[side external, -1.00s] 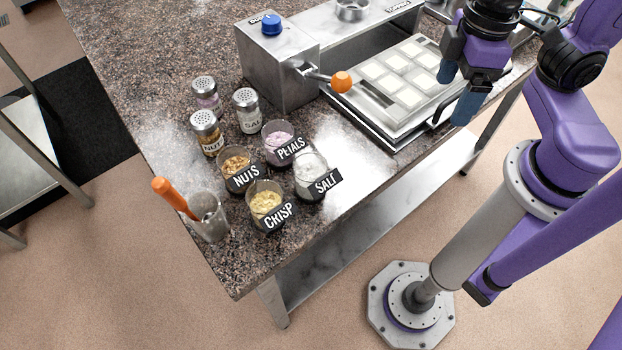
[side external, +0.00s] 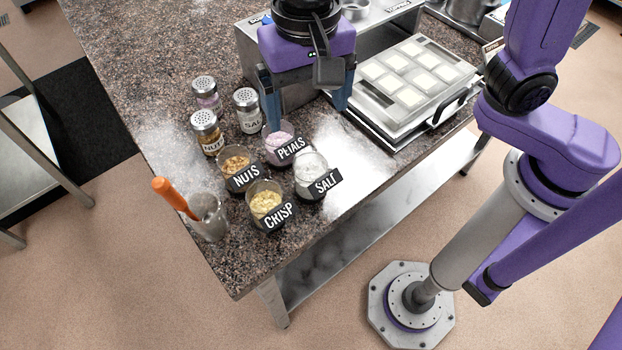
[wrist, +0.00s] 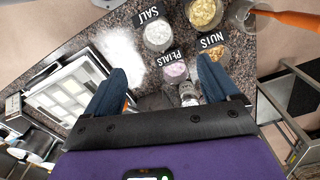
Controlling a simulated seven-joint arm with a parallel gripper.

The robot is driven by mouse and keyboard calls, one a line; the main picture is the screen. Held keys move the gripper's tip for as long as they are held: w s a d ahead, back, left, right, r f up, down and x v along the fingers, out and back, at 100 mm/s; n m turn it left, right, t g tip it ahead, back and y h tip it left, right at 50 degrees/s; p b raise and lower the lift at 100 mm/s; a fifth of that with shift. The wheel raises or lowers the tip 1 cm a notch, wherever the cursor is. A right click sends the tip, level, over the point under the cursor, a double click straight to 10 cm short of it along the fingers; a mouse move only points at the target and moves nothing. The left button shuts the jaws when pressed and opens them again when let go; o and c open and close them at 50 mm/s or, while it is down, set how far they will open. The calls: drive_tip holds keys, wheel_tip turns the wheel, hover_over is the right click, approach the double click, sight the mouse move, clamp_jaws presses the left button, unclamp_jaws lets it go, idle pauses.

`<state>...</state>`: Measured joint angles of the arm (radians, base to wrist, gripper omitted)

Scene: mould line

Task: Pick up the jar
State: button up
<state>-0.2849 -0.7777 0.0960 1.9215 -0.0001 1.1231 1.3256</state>
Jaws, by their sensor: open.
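Small open glass jars stand on the speckled counter with black labels: PETALS (side external: 279,136), NUTS (side external: 236,163), CRISP (side external: 265,203) and SALT (side external: 311,172). Shakers with perforated metal lids stand behind them: one labelled NUTS (side external: 206,133), one labelled SAL (side external: 247,111) and one with pinkish contents (side external: 206,95). My gripper (side external: 306,112) is open and empty behind the petals jar; its left finger partly covers that jar's rear edge. In the wrist view the petals jar (wrist: 174,71) shows between the fingers (wrist: 162,72), with a shaker (wrist: 188,92) near the right finger.
A steel machine (side external: 277,70) is behind my gripper. A tray of pale squares (side external: 384,125) lies to the right. A bright white patch of counter lies between tray and jars.

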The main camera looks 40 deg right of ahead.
sight(310, 176)
drive_tip(key=f, duration=1.7)
drive_tip(key=shift+s+d+f, duration=0.1)
drive_tip(key=shift+s, duration=0.1)
drive_tip(key=shift+c, duration=0.3)
drive_tip(key=c, duration=1.1)
